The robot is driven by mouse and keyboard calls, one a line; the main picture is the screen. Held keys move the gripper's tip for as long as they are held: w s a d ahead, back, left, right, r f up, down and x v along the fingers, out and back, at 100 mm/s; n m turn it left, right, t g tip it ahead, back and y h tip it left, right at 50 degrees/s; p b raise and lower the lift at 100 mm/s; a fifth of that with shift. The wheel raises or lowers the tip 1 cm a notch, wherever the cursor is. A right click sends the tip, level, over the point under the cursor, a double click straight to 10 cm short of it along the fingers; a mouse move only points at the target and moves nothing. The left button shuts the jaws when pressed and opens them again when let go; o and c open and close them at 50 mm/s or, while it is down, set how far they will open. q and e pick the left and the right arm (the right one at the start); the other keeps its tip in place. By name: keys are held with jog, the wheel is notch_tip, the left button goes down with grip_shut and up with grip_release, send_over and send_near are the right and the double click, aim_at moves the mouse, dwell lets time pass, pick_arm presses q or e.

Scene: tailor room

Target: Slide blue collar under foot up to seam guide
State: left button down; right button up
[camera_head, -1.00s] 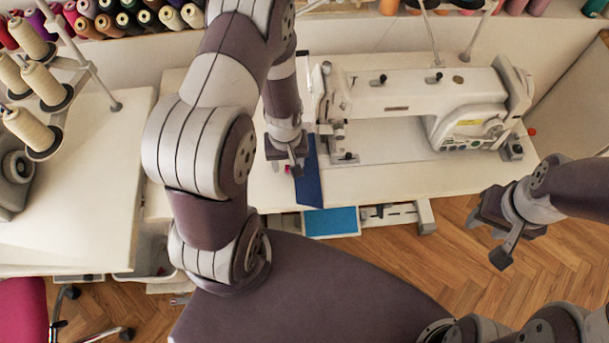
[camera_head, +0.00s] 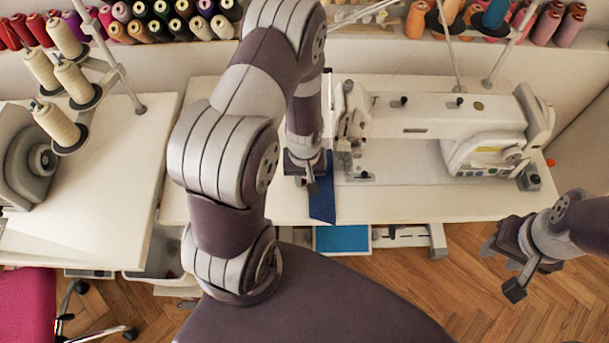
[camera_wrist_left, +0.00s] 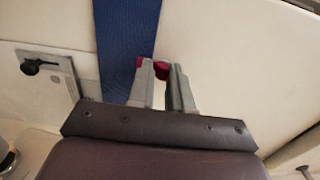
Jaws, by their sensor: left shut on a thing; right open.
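The blue collar (camera_head: 323,203) is a dark blue strip on the white sewing table, just left of the machine's needle and foot area (camera_head: 356,170). In the left wrist view the blue strip (camera_wrist_left: 125,45) runs up from beside my fingers. My left gripper (camera_head: 309,180) is at the strip's left side. In the left wrist view its fingertips (camera_wrist_left: 160,72) close on a small dark red piece (camera_wrist_left: 161,68) at the strip's right edge; how this piece joins the strip is unclear. The seam guide cannot be made out. My right gripper (camera_head: 505,272) is open and empty, off the table's front right.
The white sewing machine (camera_head: 440,120) stands right of the collar. A bright blue panel (camera_head: 342,238) lies below the table's front edge. Thread cones (camera_head: 65,80) stand on the left table. Spools line the back. The tabletop left of my gripper is mostly clear.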

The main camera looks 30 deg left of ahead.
pick_arm(q)
jog(key=shift+w+d, duration=0.45)
jog(key=shift+d, duration=0.25)
jog(key=shift+w+d, duration=0.45)
jog(key=shift+d, duration=0.25)
jog(key=c, duration=1)
grip_release()
jog(key=shift+o, duration=0.2)
notch_tip(320, 180, up, 13)
jog(key=shift+f+p, duration=0.15)
jog(key=shift+p, duration=0.3)
